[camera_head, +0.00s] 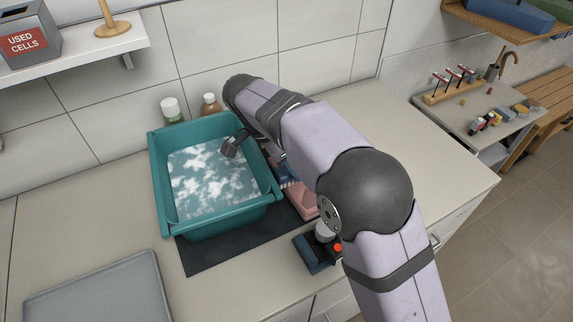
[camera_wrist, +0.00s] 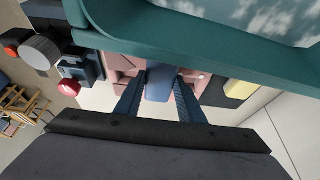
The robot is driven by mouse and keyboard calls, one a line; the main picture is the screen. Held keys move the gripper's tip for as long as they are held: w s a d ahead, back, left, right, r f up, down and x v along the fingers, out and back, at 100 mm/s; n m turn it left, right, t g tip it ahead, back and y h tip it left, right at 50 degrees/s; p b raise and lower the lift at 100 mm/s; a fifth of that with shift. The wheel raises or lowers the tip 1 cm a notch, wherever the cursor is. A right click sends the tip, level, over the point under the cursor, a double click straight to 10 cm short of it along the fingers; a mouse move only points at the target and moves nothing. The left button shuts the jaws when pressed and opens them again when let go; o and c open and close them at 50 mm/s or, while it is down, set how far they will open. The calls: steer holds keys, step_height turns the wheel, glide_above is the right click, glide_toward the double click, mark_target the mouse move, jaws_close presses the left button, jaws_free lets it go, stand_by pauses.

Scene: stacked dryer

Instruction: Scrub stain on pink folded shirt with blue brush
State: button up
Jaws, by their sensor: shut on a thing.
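My gripper (camera_wrist: 158,84) is shut on the blue brush (camera_wrist: 160,88), which sits between its two dark blue fingers in the wrist view. The pink folded shirt (camera_wrist: 122,64) shows on both sides of the brush, behind it. In the head view, part of the pink shirt (camera_head: 302,200) shows on the counter right of the teal basin, partly covered by my arm. My gripper's fingers are mostly hidden behind my arm there. I cannot make out the stain, and I cannot tell whether the bristles touch the cloth.
A teal basin (camera_head: 163,190) of foamy water stands just left of the shirt, its rim close to my gripper. A dark mat (camera_head: 205,262) lies under it. A device with a red knob (camera_head: 337,247) stands in front. Two bottles (camera_head: 171,108) stand behind. A grey tray (camera_head: 100,295) lies front left.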

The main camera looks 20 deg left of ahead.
steer(key=shift+s+d+f+b, duration=0.2)
steer(key=shift+s+d+b, duration=0.6)
steer(key=shift+b, duration=0.3)
steer(key=shift+w+a+r+p, duration=0.2)
steer(key=shift+r+p, duration=0.35)
steer(key=shift+p, duration=0.2)
steer(key=shift+w+a+f+p, duration=0.15)
steer(key=shift+w+a+p, duration=0.65)
steer(key=shift+p, duration=0.4)
steer(key=w+a+p, duration=0.1)
steer(key=p, duration=0.2)
steer(key=w+a+p, duration=0.2)
steer(key=p, duration=0.1)
steer(key=shift+w+a+p, duration=0.15)
steer(key=shift+a+p, duration=0.15)
steer(key=shift+p, duration=0.05)
step_height(320, 180, up, 3)
steer(key=shift+w+f+p, duration=0.1)
steer(key=shift+f+p, duration=0.05)
steer(key=shift+p, duration=0.35)
step_height(320, 180, up, 5)
steer(key=p, duration=0.4)
steer(key=shift+d, duration=0.1)
